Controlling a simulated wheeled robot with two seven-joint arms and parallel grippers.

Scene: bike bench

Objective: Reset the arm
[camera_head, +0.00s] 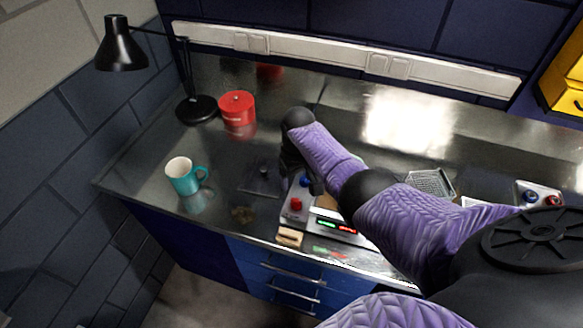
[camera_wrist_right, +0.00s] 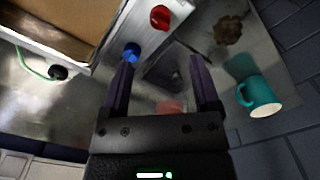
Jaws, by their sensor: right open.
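My right arm reaches in from the right over the metal bench. The blue knob (camera_wrist_right: 131,50) is close to the left finger there, and the red knob (camera_wrist_right: 160,16) lies farther up. The arm hides part of the device in the head view. My left gripper is not in view.
A teal mug (camera_head: 183,176), a red canister (camera_head: 237,108) and a black lamp (camera_head: 122,50) stand on the left. A small brown lump (camera_head: 243,214) and a tan block (camera_head: 289,237) lie near the front edge. A metal mesh tray (camera_head: 432,183) is on the right.

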